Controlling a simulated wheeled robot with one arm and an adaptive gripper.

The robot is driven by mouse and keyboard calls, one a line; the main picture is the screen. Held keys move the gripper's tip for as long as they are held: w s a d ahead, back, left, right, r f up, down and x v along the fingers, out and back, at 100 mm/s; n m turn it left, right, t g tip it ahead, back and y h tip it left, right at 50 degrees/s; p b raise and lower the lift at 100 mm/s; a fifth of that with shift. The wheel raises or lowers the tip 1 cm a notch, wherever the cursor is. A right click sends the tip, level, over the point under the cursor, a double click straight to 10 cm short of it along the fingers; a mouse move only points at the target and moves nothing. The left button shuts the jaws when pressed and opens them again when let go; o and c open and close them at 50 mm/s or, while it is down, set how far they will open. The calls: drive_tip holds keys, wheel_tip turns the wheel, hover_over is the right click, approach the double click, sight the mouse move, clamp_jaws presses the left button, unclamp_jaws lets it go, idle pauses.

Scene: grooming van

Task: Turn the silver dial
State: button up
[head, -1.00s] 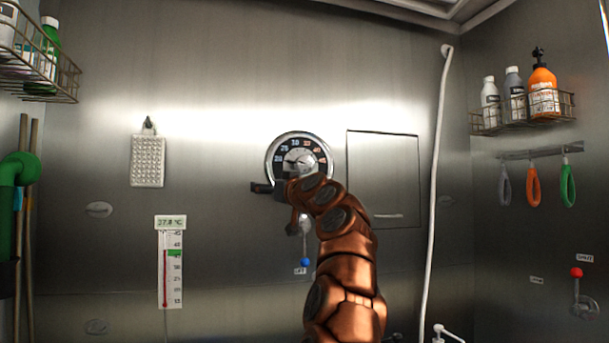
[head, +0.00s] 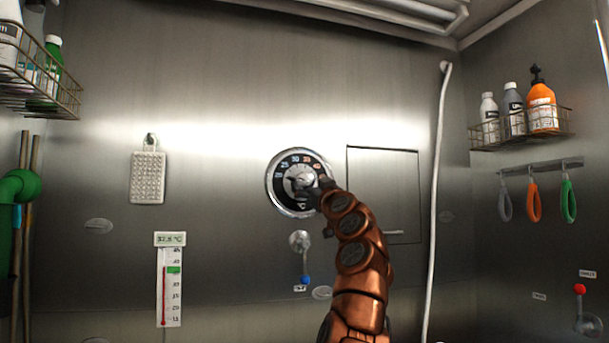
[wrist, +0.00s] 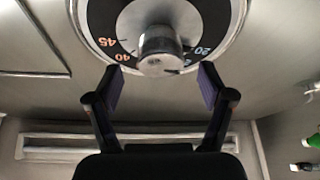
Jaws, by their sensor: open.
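The silver dial (head: 302,176) is a round silver knob at the middle of a black numbered face with a silver rim, on the back metal wall. In the wrist view the knob (wrist: 160,52) stands out from the face, with orange and white numbers around it. My gripper (head: 316,190) is at the lower right of the dial in the head view and covers part of it. In the wrist view my gripper (wrist: 160,77) is open, with one finger on each side just below the knob. Both fingertips look apart from the knob; depth is hard to tell.
A thermometer (head: 169,288) with a digital readout (head: 170,239) hangs at lower left. A blue-tipped lever (head: 304,263) is below the dial. A flat panel (head: 383,190) and a white hose (head: 437,200) are to the right. Wire baskets hold bottles on both sides.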

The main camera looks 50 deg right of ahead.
sight(307, 183)
drive_tip(key=shift+p+x, duration=2.1)
drive_tip(key=shift+x, duration=0.15)
drive_tip(key=shift+f, duration=0.1)
drive_tip(key=shift+c, duration=0.4)
drive_tip(key=c, duration=1.1)
